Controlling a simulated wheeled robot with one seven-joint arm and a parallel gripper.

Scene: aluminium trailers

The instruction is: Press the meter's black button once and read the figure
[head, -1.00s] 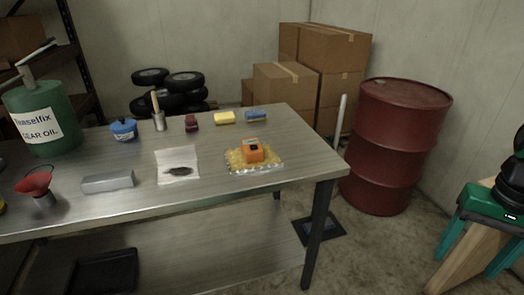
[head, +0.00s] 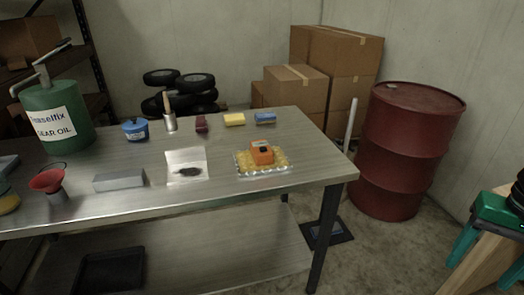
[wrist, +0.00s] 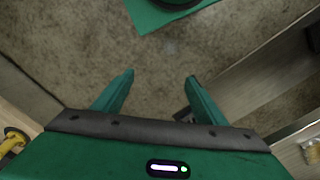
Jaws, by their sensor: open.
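The meter (head: 262,154) looks like a small orange box with a dark spot on its front and a pale patch on top. It sits on a clear tray of yellow pieces (head: 277,164) near the right end of the metal workbench. Its button and figure are too small to make out. My gripper (wrist: 160,82) is open and empty in the wrist view, its two green fingers apart above the concrete floor. The bench edge is at the right there. In the head view only part of my green arm shows at the right edge, well away from the meter.
On the bench (head: 215,199) stand a green gear oil can (head: 52,120), a blue pot (head: 135,131), a red funnel (head: 47,181), a grey block (head: 119,180) and sponges. A red drum (head: 402,150) and cardboard boxes (head: 333,60) stand beyond. Bare floor lies right of the bench.

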